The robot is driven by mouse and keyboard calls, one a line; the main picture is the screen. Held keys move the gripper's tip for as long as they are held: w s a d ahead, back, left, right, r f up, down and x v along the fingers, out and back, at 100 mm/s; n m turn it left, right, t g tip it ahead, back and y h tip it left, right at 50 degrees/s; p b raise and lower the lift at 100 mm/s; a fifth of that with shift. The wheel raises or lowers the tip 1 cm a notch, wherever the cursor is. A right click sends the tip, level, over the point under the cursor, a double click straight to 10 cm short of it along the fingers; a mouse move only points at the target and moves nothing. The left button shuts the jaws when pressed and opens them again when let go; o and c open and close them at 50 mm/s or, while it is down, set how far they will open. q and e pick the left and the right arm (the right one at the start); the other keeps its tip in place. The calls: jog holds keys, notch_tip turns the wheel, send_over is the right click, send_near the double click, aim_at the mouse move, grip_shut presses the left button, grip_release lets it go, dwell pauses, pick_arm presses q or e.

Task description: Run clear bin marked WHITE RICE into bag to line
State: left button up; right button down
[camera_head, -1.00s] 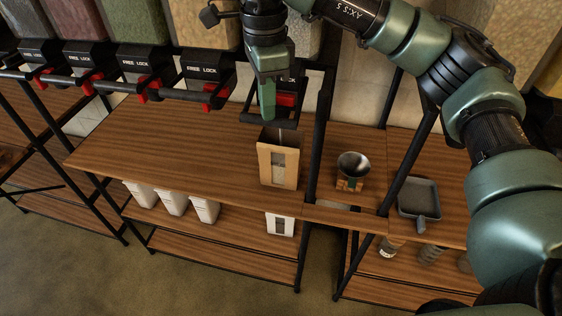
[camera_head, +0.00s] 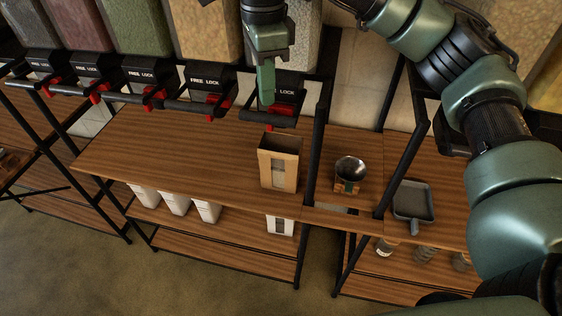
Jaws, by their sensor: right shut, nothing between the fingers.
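A brown paper bag (camera_head: 266,168) with a clear front window stands upright and open on the wooden counter, below a dispenser outlet. Its window looks pale grey in the lower part; the exact fill level and line cannot be read. Above it, a clear bin of pale grains (camera_head: 305,38) hangs partly behind my right arm. A black lock housing with a red lever (camera_head: 285,109) is under this bin. No WHITE RICE label is legible. My right gripper (camera_head: 266,101) is shut and empty, pointing down in front of the lever; touching cannot be told. My left gripper is out of view.
Other filled bins, such as a beige one (camera_head: 207,32), hang to the left along a black rail. White containers (camera_head: 176,203) stand on the lower shelf. The counter left of the bag is clear.

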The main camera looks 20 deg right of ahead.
jog(key=shift+f, duration=0.1)
notch_tip(320, 180, up, 5)
jog(key=p, duration=0.3)
jog(key=shift+w, duration=0.1)
dwell(0.3)
